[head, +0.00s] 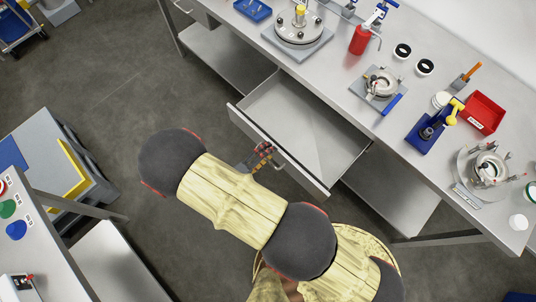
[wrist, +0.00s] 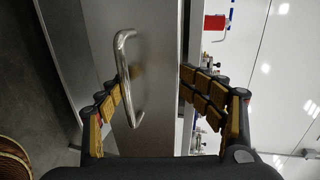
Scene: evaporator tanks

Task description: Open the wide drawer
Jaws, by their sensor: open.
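The wide drawer (head: 300,128) under the long grey bench is pulled out in the head view, and its inside looks empty. Its front panel (head: 240,117) faces my arm. In the wrist view the curved metal handle (wrist: 127,75) stands out from the grey drawer front (wrist: 158,60). My gripper (wrist: 158,92) is open, with the handle between its spread fingers, nearer the left finger. I cannot tell whether that finger touches it. In the head view my gripper (head: 262,155) is at the drawer front by the handle, partly hidden by my arm.
The bench top holds a red bottle (head: 359,40), a red tray (head: 484,112), a blue stand (head: 428,134) and round metal lids. An open lower shelf (head: 395,190) lies under the bench. A pallet stack (head: 60,150) and another table stand left. Floor is clear between.

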